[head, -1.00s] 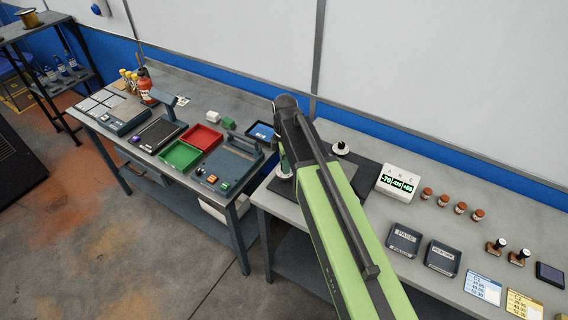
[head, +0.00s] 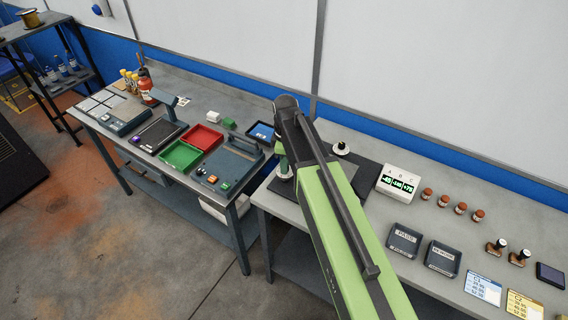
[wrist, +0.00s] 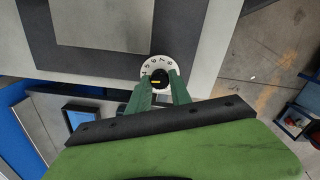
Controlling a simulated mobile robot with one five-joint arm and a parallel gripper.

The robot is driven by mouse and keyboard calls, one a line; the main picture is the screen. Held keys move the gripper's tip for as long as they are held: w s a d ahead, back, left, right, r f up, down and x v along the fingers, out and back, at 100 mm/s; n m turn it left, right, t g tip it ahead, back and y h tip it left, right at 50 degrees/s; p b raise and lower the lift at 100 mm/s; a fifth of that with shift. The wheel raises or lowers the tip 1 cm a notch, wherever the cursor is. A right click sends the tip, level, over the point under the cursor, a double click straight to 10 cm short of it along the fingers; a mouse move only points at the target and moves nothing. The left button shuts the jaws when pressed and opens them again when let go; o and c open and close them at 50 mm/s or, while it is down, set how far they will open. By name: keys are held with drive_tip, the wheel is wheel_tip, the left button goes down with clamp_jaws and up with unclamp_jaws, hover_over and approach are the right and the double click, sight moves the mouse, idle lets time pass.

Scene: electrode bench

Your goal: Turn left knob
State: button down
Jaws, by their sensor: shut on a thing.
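The left knob (wrist: 159,74) is black with a yellow mark, on a round white dial with printed numbers, in the wrist view. My gripper (wrist: 160,84) has its two green fingers on either side of this knob and is shut on it. A second knob (head: 341,148), black on a white dial, stands to the right of my arm.
A white readout box (head: 398,183) with green digits under A, B and C stands to the right. Several brown-red bottles (head: 443,200), two dark trays (head: 404,240) and cards lie further right. The left bench holds red (head: 201,137) and green trays.

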drive_tip(key=shift+w+m, duration=0.15)
drive_tip(key=shift+m, duration=0.45)
drive_tip(key=c, duration=1.2)
unclamp_jaws()
drive_tip(key=shift+o, duration=0.2)
drive_tip(key=shift+r, duration=0.1)
drive_tip(key=shift+r+p, duration=0.3)
drive_tip(key=shift+p, duration=0.1)
wheel_tip(320, 180, up, 17)
drive_tip(key=p, duration=1.6)
drive_tip(key=shift+f+p, duration=0.2)
drive_tip(key=shift+p, duration=0.1)
